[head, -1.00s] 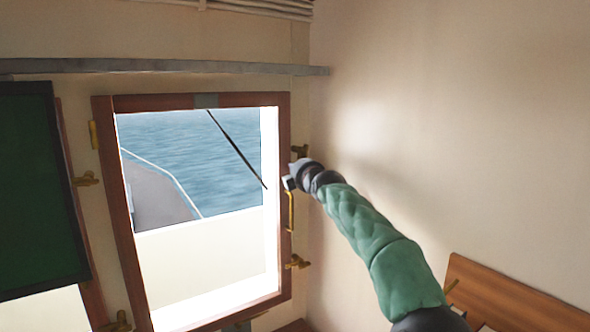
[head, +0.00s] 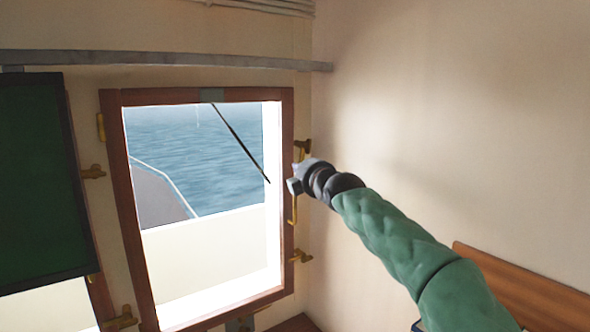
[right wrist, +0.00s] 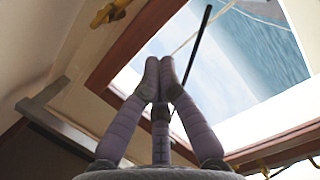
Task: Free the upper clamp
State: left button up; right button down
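The upper clamp (head: 303,147) is a small brass fitting on the right side of the brown window frame (head: 287,120). My right gripper (head: 294,186) is just below it in the head view, in front of the frame's right edge; whether they touch cannot be told. In the right wrist view the fingers of my right gripper (right wrist: 159,72) are together with nothing seen between them. A brass fitting (right wrist: 112,12) shows at the top left there; I cannot tell which one it is. My left gripper is not in view.
A lower brass clamp (head: 300,256) and a thin brass handle (head: 293,208) sit on the same frame side. A grey rail (head: 170,62) runs above the window. The beige wall (head: 450,120) is close on the right. A wooden panel (head: 520,287) stands low right.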

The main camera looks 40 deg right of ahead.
jog(key=c, duration=1.7)
grip_release()
jog(key=shift+s+a, duration=0.15)
jog(key=shift+s, duration=0.1)
jog(key=o, duration=0.5)
jog(key=shift+r, duration=0.15)
jog(key=m+t+y+p, duration=0.2)
jog(key=m+y+p, duration=0.2)
jog(key=m+p, duration=1.5)
send_near(310, 148)
jog(key=w+n+p, duration=0.1)
jog(key=w+p, duration=0.1)
jog(key=w, duration=0.1)
jog(key=w+n+p, duration=0.2)
jog(key=w, duration=0.1)
jog(key=w+d+n+p, duration=0.1)
jog(key=w+p, duration=0.2)
jog(key=shift+w+r+n, duration=0.2)
jog(key=shift+w+n, duration=0.05)
jog(key=shift+n, duration=0.15)
jog(key=shift+d, duration=0.1)
grip_shut()
